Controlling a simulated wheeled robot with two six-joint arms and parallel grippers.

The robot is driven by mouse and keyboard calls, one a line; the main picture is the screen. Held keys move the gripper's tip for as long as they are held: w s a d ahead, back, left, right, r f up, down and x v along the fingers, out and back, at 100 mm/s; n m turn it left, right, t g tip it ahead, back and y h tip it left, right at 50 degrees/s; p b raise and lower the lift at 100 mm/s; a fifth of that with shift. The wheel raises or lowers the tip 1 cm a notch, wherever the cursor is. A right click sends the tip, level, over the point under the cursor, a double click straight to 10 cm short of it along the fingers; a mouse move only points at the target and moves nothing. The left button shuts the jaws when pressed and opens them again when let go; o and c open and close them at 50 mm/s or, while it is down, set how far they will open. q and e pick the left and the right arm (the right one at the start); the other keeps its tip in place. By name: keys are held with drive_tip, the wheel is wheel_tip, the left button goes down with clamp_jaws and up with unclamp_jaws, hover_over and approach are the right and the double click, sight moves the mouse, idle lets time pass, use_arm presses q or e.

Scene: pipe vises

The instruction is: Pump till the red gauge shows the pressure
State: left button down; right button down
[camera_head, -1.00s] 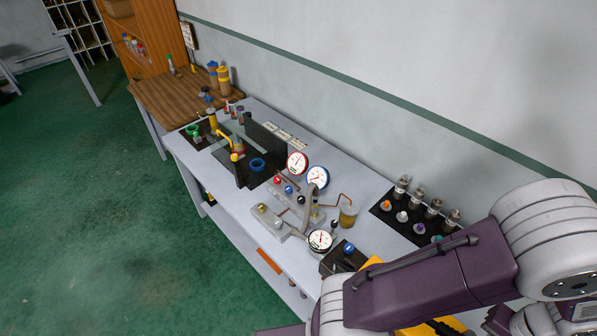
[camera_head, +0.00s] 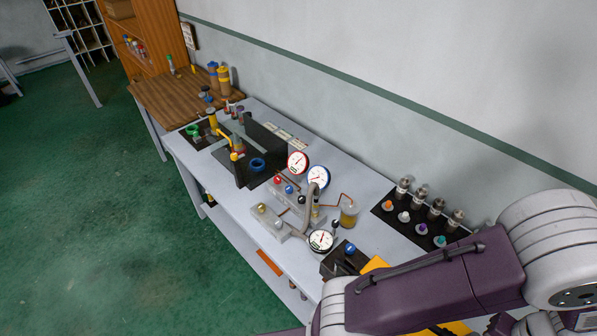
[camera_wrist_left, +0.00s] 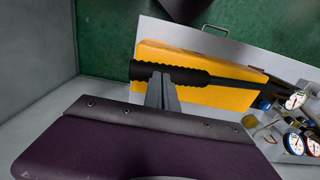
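The red-rimmed gauge (camera_head: 297,163) stands on the bench beside a blue-rimmed gauge (camera_head: 318,178); its needle is too small to read surely. A dark-rimmed gauge (camera_head: 320,241) stands nearer. A black ribbed pump handle (camera_wrist_left: 170,73) lies across a yellow plate (camera_wrist_left: 225,97) in the left wrist view. My left gripper (camera_wrist_left: 162,78) has its fingers at the ribbed grip, overlapping it; whether they clasp it or only touch it is unclear. In the head view my purple arm hides most of the pump, with some yellow (camera_head: 375,265) showing. My right gripper is not visible.
A black rack (camera_head: 385,210) with several fittings stands by the wall, close to my arm. A grey vise (camera_head: 262,150) and a clear cup of amber liquid (camera_head: 348,214) stand on the bench (camera_head: 235,208). A wooden table (camera_head: 160,98) is beyond.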

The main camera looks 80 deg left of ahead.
use_arm(q)
drive_tip(key=shift+f, duration=0.35)
drive_tip(key=shift+r, duration=0.1)
drive_tip(key=r+p, duration=0.2)
drive_tip(key=r, duration=0.1)
drive_tip(key=a+r+p, duration=0.1)
drive_tip(key=p, duration=0.1)
drive_tip(key=shift+s+r, duration=0.35)
drive_tip(key=shift+f, duration=0.1)
drive_tip(key=shift+d, duration=0.1)
